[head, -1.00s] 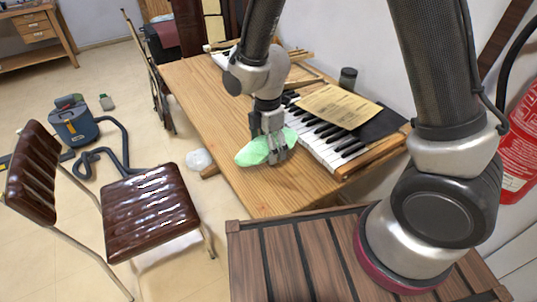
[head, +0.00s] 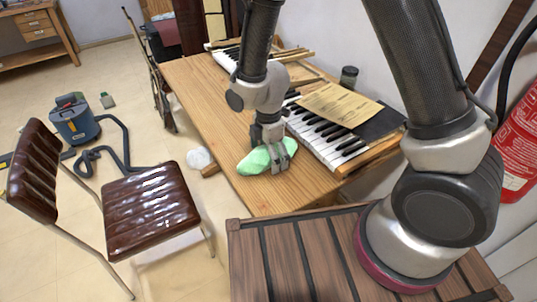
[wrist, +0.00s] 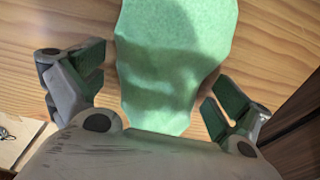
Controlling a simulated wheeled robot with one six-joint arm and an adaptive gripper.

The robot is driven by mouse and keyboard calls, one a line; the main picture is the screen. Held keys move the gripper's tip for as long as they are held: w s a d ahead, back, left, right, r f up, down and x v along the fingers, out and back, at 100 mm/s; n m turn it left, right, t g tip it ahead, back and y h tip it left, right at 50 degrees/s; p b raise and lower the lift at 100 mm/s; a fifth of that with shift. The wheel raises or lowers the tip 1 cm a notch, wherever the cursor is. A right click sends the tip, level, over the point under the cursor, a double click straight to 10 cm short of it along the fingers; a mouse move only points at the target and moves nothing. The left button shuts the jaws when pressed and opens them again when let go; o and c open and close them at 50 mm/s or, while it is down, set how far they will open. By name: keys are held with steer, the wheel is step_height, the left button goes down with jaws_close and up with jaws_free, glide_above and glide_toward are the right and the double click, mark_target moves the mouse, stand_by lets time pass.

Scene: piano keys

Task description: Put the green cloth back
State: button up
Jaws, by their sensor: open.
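The green cloth (head: 256,161) lies on the wooden table near its front edge, left of the piano keys. My gripper (head: 279,168) is down at the cloth from above, with its fingers pointing at the table. In the wrist view the green cloth (wrist: 172,60) stretches between the two open fingers, and my gripper (wrist: 158,95) has one finger on each side of it. The fingers look apart from the cloth there.
The wooden table (head: 205,95) has bare room left of the cloth. A keyboard (head: 325,140) lies to the right, with a yellowed paper (head: 340,104) and a dark folder (head: 381,122) on it. A dark jar (head: 348,77) stands behind. A brown chair (head: 150,208) stands left of the table.

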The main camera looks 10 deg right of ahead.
steer(key=shift+r, duration=0.1)
step_height(320, 180, up, 12)
steer(key=shift+r, duration=0.1)
stand_by(0.4)
steer(key=s+d+r+m+t, duration=0.2)
steer(key=s+d+r+m, duration=0.1)
steer(key=d+r+m, duration=0.6)
steer(key=s+d+r+m+t, duration=0.1)
steer(key=s+d+r+m, duration=0.2)
steer(key=d+r+m, duration=0.65)
steer(key=s+d+r+m+t, duration=0.1)
steer(key=s+d+m, duration=0.2)
steer(key=s+d, duration=0.5)
steer(key=shift+s+d+m, duration=0.3)
steer(key=shift+s+m, duration=0.05)
steer(key=shift+s, duration=0.2)
